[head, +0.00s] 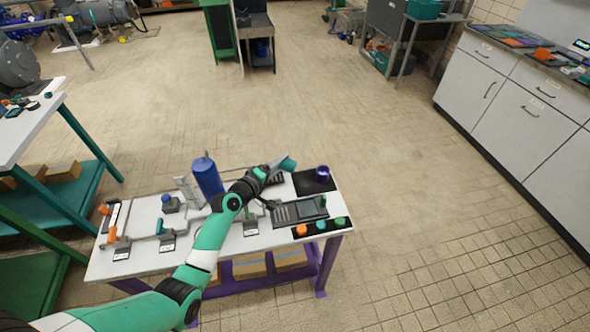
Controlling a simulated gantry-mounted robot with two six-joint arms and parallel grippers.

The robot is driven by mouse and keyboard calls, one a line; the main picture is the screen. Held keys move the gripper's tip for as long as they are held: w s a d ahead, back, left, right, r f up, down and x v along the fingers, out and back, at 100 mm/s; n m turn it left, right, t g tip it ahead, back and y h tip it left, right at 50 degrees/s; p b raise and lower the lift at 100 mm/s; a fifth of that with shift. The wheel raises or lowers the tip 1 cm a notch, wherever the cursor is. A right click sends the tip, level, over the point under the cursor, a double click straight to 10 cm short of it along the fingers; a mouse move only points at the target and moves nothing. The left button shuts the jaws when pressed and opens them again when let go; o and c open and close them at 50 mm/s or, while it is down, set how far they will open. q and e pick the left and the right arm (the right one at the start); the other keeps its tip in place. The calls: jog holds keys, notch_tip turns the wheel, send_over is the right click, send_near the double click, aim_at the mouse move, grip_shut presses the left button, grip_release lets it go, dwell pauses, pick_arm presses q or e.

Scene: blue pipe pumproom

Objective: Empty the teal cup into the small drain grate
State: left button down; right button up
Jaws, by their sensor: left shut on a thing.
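The teal cup (288,163) is held above the far part of the white table. My left gripper (276,168) is shut on it, and the cup looks tilted toward the right. Its contents are not visible. A grey slotted plate (285,213), which may be the small drain grate, is part of a dark tray-like unit nearer the front, below and apart from the cup. Another dark piece (275,180) lies partly hidden under the gripper. My right gripper is not in view.
A purple cup (322,173) stands on a black mat (310,187) right of the teal cup. A blue cylinder (207,176) stands left of my wrist. Several small coloured pieces (320,225) lie along the front right edge. Valve-like fittings (115,238) occupy the left side.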

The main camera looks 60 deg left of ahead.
pick_arm(q)
jog(key=shift+f+n+b, duration=0.1)
jog(key=shift+n+b, duration=0.3)
jog(key=shift+b, duration=0.15)
jog(key=shift+s+a+n+t, duration=0.15)
jog(key=shift+n+t, duration=0.25)
dwell(1.3)
